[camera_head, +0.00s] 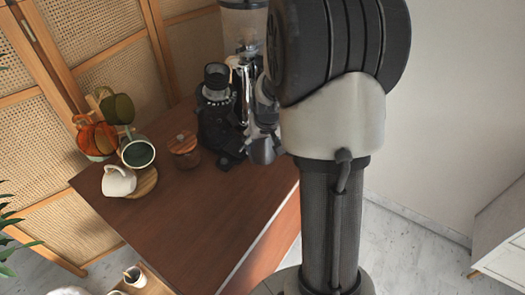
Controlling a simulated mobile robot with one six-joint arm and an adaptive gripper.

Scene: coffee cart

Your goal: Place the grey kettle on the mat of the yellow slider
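I cannot make out the grey kettle for certain. A small grey metal vessel (262,150) shows at the right back of the brown table, partly hidden by my arm, and I cannot tell whether it is the kettle. No yellow slider or mat shows. My own arm and column fill the middle right of the view and hide what lies behind them. My gripper is not visible.
The brown table (190,215) is clear in its front part. A mug rack with several mugs, including a white mug (118,181), stands at left. A lidded jar (185,150) and a black grinder (215,110) stand at the back. A dark-filled cup (134,276) sits lower left.

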